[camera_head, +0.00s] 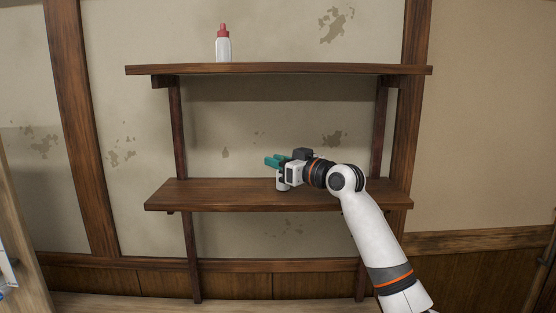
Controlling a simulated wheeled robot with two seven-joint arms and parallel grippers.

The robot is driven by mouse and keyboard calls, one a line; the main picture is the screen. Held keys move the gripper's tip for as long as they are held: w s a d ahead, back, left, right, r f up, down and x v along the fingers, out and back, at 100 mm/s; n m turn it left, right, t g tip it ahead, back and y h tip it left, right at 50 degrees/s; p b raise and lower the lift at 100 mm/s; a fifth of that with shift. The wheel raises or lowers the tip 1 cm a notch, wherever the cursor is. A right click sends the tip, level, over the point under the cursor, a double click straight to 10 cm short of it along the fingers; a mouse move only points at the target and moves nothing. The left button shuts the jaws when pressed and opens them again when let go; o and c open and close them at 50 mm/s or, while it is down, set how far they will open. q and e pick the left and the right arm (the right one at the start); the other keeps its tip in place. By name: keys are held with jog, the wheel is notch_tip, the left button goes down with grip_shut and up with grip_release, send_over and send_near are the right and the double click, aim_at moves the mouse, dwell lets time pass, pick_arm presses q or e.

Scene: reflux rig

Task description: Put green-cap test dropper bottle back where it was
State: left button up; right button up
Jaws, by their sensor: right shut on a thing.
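My left gripper is not in view.
A white bottle with a red cap (223,45) stands on the upper shelf (330,69), left of its middle. The rest of both boards looks clear. Dark wooden posts (177,130) carry the shelves against the stained wall. The upper board runs above my right gripper.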

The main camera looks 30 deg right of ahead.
jog(key=shift+f, duration=0.2)
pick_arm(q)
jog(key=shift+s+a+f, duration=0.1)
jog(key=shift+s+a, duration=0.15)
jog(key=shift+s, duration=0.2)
pick_arm(e)
jog(key=o, duration=0.7)
jog(key=shift+r, duration=0.1)
jog(key=b+v, duration=0.4)
jog(key=v, duration=0.6)
jog(key=shift+s+d, duration=0.2)
jog(key=shift+s, duration=0.1)
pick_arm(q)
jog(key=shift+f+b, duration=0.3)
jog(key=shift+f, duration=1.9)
pick_arm(e)
jog(key=shift+s+d+r, duration=0.1)
jog(key=shift+s+d, duration=0.1)
jog(key=shift+s, duration=0.4)
